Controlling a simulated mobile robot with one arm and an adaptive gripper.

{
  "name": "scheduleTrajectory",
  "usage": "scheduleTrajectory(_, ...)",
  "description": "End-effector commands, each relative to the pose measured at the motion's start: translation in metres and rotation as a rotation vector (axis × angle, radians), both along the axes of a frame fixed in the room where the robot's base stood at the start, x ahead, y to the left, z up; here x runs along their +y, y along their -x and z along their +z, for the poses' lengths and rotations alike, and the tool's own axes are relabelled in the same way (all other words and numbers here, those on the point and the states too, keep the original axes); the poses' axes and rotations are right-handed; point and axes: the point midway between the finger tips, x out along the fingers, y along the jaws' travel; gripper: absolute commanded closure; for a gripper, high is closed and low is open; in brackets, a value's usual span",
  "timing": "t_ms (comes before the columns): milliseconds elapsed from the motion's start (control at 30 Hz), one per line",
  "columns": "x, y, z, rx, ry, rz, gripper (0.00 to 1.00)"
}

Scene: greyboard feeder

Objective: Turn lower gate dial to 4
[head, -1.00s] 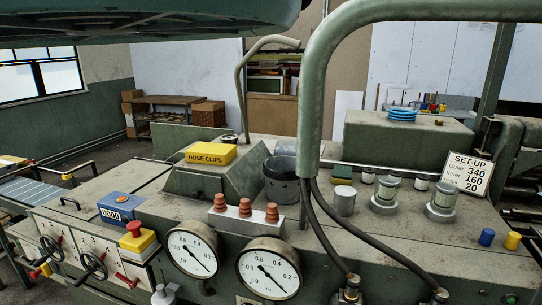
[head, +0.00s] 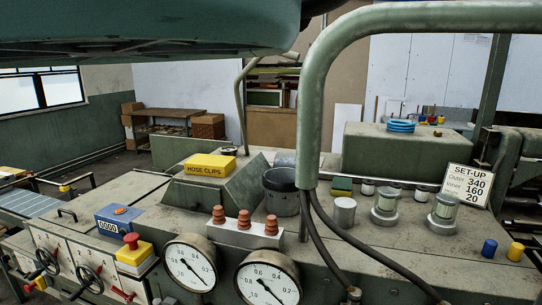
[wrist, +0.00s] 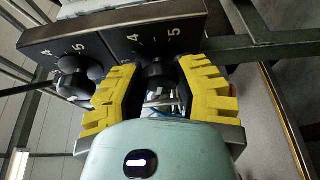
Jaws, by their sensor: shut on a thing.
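In the wrist view my gripper (wrist: 155,70) has its yellow stepped fingers closed on either side of a black dial knob (wrist: 156,74). The knob sits on a black plate with white numbers, and a 4 and a 5 show above it. The pointer setting is hidden. A second black dial knob (wrist: 76,76) is on the plate (wrist: 105,30) to the left, with its own 4 and 5, free of the fingers. The picture does not say which dial is the lower gate one. The head view shows neither the gripper nor these dials.
In the head view, a set-up sign (head: 468,185) reads Outer 340, Inner 160, 20. The green machine top carries a yellow hose clips box (head: 210,165), a dark cup (head: 281,190) and gauges (head: 190,266). A metal rail (wrist: 265,52) runs close beside the held dial.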

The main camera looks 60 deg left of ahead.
Motion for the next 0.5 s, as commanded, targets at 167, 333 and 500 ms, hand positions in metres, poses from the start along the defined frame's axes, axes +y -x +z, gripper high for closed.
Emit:
scheduleTrajectory(167, 0.0001, 0.0001, -0.0099, -0.131, -0.1, 0.0, 1.0)
scheduleTrajectory(333, 0.0005, -0.0001, -0.0124, -0.236, -0.183, 0.0, 1.0)
scheduleTrajectory(500, 0.0019, -0.0009, -0.0147, -0.337, -0.264, 0.002, 1.0)
